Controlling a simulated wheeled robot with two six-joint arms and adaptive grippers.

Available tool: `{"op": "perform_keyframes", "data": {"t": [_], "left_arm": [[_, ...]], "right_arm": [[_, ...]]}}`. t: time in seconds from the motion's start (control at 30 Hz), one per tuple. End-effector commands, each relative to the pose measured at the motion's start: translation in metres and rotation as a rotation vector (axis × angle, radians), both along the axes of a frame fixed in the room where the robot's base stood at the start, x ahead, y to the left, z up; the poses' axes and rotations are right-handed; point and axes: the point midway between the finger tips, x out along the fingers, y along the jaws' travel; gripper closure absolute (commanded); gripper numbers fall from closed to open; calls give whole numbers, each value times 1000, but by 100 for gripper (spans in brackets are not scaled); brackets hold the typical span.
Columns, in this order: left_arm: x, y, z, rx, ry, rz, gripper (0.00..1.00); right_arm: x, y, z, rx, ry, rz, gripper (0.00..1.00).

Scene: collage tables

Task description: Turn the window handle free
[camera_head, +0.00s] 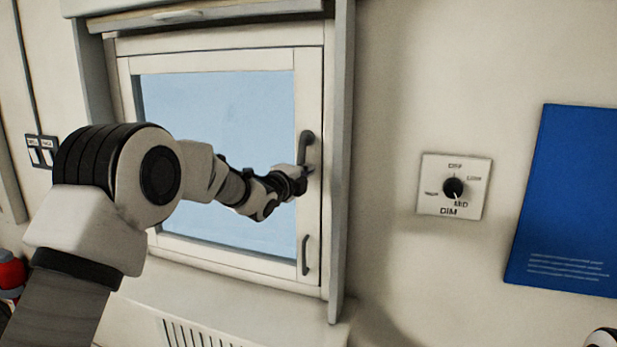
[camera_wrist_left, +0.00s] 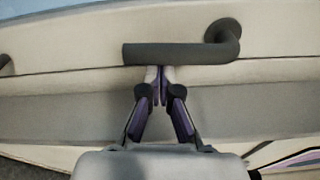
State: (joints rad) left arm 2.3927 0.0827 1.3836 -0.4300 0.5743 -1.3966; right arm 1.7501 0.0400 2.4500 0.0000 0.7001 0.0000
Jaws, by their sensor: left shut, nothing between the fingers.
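The window handle (camera_head: 306,142) is a dark grey lever on the right stile of the white window frame. In the left wrist view the lever (camera_wrist_left: 185,50) runs across the picture from its round mount at the right to its free end at the left. My left gripper (camera_head: 303,179) is at the lower end of the lever. In the left wrist view its fingertips (camera_wrist_left: 158,73) are together and empty, right against or very close to the lever's edge near the free end. I cannot tell whether they touch.
A dark pull handle (camera_head: 306,255) is lower on the same stile. A dimmer dial plate (camera_head: 453,206) and a blue panel (camera_head: 565,200) are on the wall to the right. A raised blind or shutter rail (camera_head: 200,13) is above the window. A sill (camera_head: 240,307) juts out below.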

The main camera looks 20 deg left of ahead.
Motion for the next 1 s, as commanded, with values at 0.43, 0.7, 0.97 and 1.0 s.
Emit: {"op": "perform_keyframes", "data": {"t": [0.43, 0.7, 0.97, 1.0], "left_arm": [[1, 29, -4, 381, -16, 3, 100], [2, 45, 4, 640, -24, 2, 100], [2, 60, 16, 886, -32, 3, 100], [2, 62, 18, 924, -33, 4, 100]], "right_arm": [[0, 0, -54, 0, 0, 0, 60], [0, 0, -69, 0, 0, 0, 60], [0, 0, -74, 0, 0, 0, 60], [0, 0, -74, 0, 0, 0, 60]]}}
